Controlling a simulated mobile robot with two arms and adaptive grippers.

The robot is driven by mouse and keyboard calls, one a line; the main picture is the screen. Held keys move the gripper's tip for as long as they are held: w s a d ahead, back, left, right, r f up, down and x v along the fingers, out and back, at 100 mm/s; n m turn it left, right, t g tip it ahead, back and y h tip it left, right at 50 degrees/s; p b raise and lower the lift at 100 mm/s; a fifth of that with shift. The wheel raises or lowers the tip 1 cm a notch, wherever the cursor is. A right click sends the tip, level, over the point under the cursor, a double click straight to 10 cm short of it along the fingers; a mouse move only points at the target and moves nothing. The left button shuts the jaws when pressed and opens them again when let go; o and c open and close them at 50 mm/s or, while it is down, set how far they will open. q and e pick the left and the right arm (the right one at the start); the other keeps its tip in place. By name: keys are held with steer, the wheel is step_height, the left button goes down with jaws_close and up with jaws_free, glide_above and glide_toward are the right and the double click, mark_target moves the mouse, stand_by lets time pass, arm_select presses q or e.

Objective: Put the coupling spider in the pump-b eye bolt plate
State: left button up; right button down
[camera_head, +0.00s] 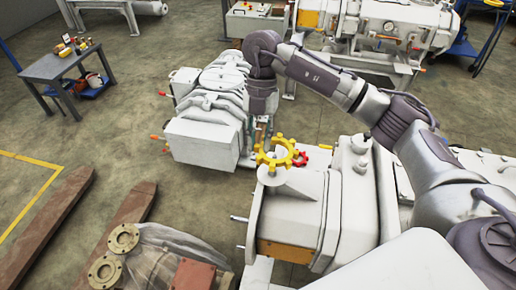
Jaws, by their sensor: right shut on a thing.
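A yellow toothed ring, which looks like the coupling spider (283,153), is at the near pump's back left corner. My right gripper (262,138) points down from above and is shut on its left side. A pale, round, dish-like plate (290,184) on top of the near pump (295,212) is just below the ring; it may be the pump-b eye bolt plate. I cannot tell whether the ring touches it. A red toothed part (301,158) shows behind the ring, partly hidden. My left gripper is out of view.
A second white machine (205,115) stands behind, left of my right arm. A wrapped part with flanges (150,262) and brown beams (45,225) lie at lower left. A grey table (62,66) holds small items. Open floor lies between.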

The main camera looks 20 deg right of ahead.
step_height(320, 180, down, 4)
steer(key=shift+w+a+f+p, duration=0.1)
steer(key=shift+w+p, duration=0.05)
steer(key=shift+p, duration=0.4)
steer(key=shift+f+b, duration=0.35)
steer(key=shift+f, duration=0.4)
steer(key=c, duration=1.3)
jaws_free()
steer(key=shift+o, duration=0.2)
steer(key=shift+r, duration=0.1)
steer(key=v, duration=1.3)
steer(key=shift+b, duration=0.45)
